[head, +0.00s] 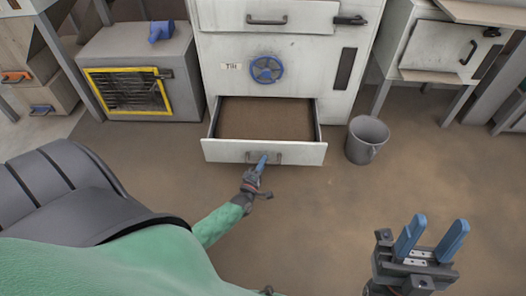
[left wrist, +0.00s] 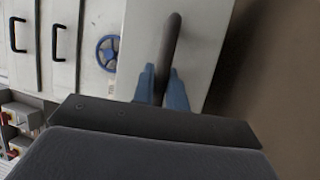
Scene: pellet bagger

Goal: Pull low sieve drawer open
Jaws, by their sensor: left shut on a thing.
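The low sieve drawer (head: 215,151) is pulled out from the bottom of the white cabinet, with its brown inside showing. Its dark bar handle (head: 289,155) is on the front panel. My left gripper (head: 262,161) is shut on this handle. In the left wrist view the blue fingers (left wrist: 161,88) sit on both sides of the handle bar (left wrist: 172,42). My right gripper (head: 431,238) is open and empty above the floor at the lower right, its blue fingers pointing up.
The white cabinet (head: 225,60) has a blue handwheel (head: 266,69) above the drawer. A grey bucket (head: 366,140) stands on the floor just right of the drawer. A grey box with a yellow-framed grille (head: 127,91) stands left. The brown floor in front is clear.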

